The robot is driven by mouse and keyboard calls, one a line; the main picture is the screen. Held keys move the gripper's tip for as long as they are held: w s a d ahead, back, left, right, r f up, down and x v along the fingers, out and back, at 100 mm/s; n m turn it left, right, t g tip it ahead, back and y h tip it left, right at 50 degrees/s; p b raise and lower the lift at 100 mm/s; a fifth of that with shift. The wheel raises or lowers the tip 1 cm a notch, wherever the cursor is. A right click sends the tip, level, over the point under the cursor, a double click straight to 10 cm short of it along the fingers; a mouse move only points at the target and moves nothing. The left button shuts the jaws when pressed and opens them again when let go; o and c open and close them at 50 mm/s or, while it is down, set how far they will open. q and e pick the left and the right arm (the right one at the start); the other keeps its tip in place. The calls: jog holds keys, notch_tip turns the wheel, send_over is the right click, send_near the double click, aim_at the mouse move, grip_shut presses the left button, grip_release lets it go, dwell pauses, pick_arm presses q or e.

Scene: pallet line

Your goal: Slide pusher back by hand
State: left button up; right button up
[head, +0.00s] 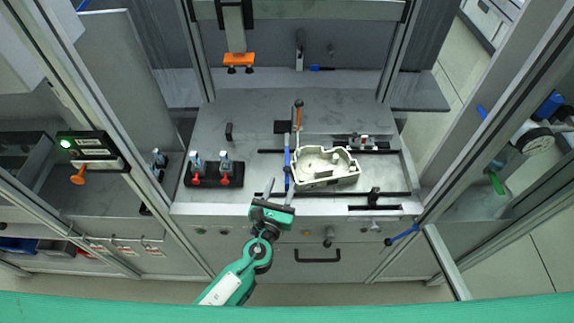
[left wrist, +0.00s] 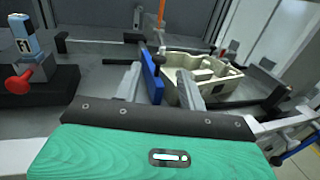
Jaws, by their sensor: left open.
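The pusher appears to be the blue upright plate (head: 287,160) with an orange-tipped rod (head: 298,115) behind it, on the grey worktable. It stands along the left side of a cream cast part (head: 325,167). My left gripper (head: 281,184) is open at the table's front edge, near the front end of the blue plate. In the left wrist view, the blue plate (left wrist: 151,80) shows between the two fingers (left wrist: 160,88), beyond their tips, with the cream part (left wrist: 200,75) to its right. I cannot tell whether a finger touches the plate. My right gripper is out of view.
A black clamp (head: 374,197) is at the front right. An orange-ended press head (head: 239,60) hangs at the back. Frame posts flank the table. The table's back left is mostly clear.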

aim_at(286, 172)
pick_arm(q)
jog(key=p+x, duration=0.1)
jog(key=x, duration=0.6)
grip_shut()
